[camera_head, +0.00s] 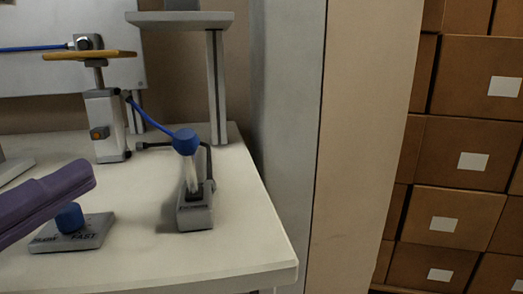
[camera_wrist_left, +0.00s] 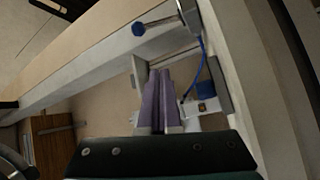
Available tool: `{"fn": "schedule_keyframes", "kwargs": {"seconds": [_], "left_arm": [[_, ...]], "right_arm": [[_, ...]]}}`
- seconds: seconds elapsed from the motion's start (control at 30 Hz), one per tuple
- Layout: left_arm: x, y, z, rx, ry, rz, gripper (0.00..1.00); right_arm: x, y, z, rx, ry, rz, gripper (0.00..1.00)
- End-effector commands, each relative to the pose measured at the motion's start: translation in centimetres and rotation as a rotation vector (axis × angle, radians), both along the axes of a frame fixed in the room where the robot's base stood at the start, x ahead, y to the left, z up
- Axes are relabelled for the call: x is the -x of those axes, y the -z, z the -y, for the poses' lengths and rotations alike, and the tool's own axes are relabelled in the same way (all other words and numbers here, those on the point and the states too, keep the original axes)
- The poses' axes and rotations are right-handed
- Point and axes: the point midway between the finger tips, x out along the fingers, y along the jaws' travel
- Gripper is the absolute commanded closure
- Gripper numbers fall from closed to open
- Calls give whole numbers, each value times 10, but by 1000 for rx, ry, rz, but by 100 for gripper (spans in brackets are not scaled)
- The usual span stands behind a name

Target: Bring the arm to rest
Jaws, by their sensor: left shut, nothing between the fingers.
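My left gripper (camera_head: 86,177) comes in from the left edge in the head view, with long purple fingers pointing up and right. It hangs above the front left of the white table (camera_head: 240,245). The fingers are shut with nothing between them. In the left wrist view my left gripper (camera_wrist_left: 160,75) shows its two purple fingers side by side. My right gripper is in neither view.
A grey device with a blue knob (camera_head: 187,142) stands right of the gripper. Behind it stand a post with an orange disc (camera_head: 90,54) and a grey shelf stand (camera_head: 217,90). Stacked brown boxes (camera_head: 468,150) stand at the far right, beyond a pale panel (camera_head: 365,130).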

Motion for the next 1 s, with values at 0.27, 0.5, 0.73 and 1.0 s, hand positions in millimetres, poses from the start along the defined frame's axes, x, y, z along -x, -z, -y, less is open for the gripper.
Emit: {"fn": "schedule_keyframes", "kwargs": {"seconds": [0.27, 0.5, 0.73, 1.0], "left_arm": [[19, -37, 27, -707, 28, -323, 100], [78, -58, 8, -1210, 213, -637, 100], [141, -105, -10, -1442, 454, -878, 100], [140, -198, -10, -1441, 449, -871, 100]], "right_arm": [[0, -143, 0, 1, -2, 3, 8], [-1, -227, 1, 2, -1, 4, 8], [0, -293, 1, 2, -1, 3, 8], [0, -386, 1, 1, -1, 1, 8]]}}
